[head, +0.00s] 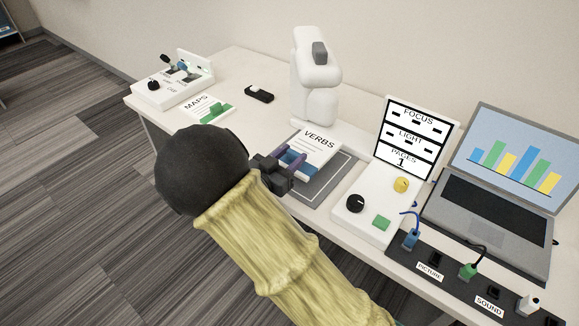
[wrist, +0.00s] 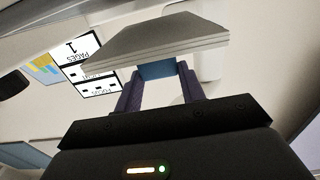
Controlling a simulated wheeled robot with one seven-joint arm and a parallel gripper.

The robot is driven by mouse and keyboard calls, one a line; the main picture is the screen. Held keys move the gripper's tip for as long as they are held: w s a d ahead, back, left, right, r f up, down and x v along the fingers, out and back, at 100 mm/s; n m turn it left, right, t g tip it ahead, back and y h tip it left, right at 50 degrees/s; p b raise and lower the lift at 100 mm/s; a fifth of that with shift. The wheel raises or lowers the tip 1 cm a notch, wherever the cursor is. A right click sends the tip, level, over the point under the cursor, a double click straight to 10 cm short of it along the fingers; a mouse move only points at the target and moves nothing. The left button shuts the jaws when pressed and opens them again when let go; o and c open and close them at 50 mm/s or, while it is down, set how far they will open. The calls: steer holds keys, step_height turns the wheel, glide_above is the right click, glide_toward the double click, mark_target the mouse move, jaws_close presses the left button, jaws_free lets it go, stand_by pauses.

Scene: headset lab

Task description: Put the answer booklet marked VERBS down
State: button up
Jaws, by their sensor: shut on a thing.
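The white VERBS booklet (head: 316,147) is in the middle of the head view, over the grey mat (head: 324,188) in front of the white stand. My gripper (head: 289,163) is shut on a blue part at the booklet's near edge. In the wrist view, the booklet (wrist: 158,42) shows edge-on beyond the fingers, and the blue part (wrist: 158,70) is between the purple fingers. I cannot tell whether the booklet touches the mat. My arm hides part of the table's near edge.
The MAPS booklet (head: 205,107) lies at the left, beside a small black object (head: 259,94). The white document-camera stand (head: 318,85) rises behind the mat. A control box (head: 374,208) with a FOCUS, LIGHT, PAGES panel (head: 416,135) and a laptop (head: 490,215) stand to the right.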

steer(key=shift+f+b, duration=0.35)
steer(key=shift+f, duration=1.4)
steer(key=shift+f, duration=0.1)
steer(key=o, duration=1)
steer(key=shift+s+a, duration=0.1)
steer(key=p+v, duration=0.1)
steer(key=v, duration=1)
steer(key=shift+s+a, duration=0.25)
steer(key=shift+s, duration=0.05)
